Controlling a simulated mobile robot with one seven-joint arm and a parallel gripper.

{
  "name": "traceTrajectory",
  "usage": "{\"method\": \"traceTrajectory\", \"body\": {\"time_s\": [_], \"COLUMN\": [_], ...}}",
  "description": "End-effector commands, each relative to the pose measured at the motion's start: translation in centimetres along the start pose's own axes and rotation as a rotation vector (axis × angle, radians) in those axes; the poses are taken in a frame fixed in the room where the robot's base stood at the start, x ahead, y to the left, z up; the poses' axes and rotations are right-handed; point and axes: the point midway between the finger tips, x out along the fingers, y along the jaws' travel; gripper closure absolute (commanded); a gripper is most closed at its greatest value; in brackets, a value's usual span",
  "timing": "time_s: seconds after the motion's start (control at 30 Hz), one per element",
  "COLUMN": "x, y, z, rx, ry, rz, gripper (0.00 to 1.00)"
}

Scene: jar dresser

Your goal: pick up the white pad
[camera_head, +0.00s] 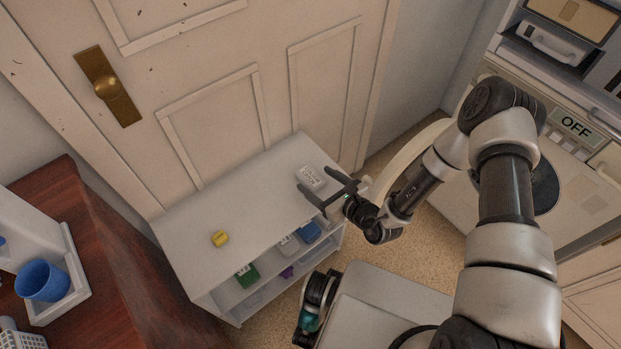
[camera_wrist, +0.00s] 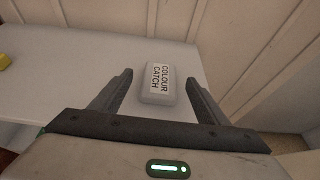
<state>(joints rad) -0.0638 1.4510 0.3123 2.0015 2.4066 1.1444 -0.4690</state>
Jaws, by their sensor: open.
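The white pad (camera_head: 311,176) is a small rounded block lying on top of the white shelf unit, near its right end. In the wrist view the pad (camera_wrist: 158,84) shows a label reading "COLOUR CATCH". My gripper (camera_head: 325,184) is open and empty, close to the pad. In the wrist view the two fingers of my gripper (camera_wrist: 158,80) stand left and right of the pad, with a gap on each side. The pad lies between the lines of the fingertips. I cannot tell the height of the fingers above it.
A yellow object (camera_head: 220,239) sits farther left on the white shelf unit (camera_head: 190,225). Below are green (camera_head: 246,274) and blue (camera_head: 308,232) items. A door (camera_head: 210,60) rises behind. A dark red wooden surface with a blue cup (camera_head: 42,281) is at left. The shelf top's middle is clear.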

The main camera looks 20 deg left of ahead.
Motion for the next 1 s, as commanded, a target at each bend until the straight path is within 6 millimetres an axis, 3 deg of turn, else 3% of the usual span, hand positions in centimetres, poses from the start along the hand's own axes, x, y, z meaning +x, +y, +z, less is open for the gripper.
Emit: {"method": "traceTrajectory", "body": {"time_s": [0.2,0.47,0.5,0.77,1.0], "x": [3.0,3.3,3.3,3.3,3.2], "y": [-0.1,-0.1,-0.1,-0.1,-0.1], "z": [-0.1,0.0,0.0,0.0,0.2], "rx": [-0.002,-0.001,-0.001,-0.001,-0.001], "ry": [0.000,0.000,0.000,0.000,0.000], "rz": [0.002,0.001,0.001,0.001,0.001], "gripper": [0.31,0.31,0.33,0.74,0.75]}}
